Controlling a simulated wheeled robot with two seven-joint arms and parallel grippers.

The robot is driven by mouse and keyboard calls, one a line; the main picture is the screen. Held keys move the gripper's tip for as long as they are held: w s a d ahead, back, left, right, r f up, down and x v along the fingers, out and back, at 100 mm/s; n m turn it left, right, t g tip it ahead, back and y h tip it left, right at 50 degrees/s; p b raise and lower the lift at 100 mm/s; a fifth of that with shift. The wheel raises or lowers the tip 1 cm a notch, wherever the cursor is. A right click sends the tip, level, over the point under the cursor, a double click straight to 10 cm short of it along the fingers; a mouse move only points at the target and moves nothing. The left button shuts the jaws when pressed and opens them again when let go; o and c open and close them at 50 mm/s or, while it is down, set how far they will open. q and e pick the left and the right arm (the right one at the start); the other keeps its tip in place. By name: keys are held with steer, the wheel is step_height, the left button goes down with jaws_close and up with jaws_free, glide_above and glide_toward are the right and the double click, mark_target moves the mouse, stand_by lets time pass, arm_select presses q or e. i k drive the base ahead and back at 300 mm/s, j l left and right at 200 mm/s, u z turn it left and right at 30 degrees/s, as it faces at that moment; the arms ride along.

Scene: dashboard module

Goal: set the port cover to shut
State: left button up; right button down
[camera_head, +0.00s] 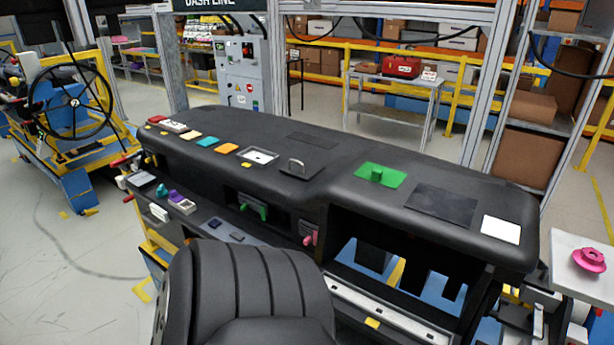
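A long black dashboard (345,185) runs across the middle of the view. No part on it is clearly marked as the port cover, and I cannot tell for sure which it is. A small grey arched piece (297,166) stands upright on a dark plate on the dashboard top. Neither of my grippers is in view.
A black seat (250,290) stands in front of the dashboard. A white side table with a pink round part (588,261) is at the right. A green handle (253,207) and a pink lever (310,234) are on the dashboard's front. A steering-wheel rig (75,103) stands at the left.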

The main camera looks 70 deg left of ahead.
mark_target(175, 198)
steer(key=u, duration=2.5)
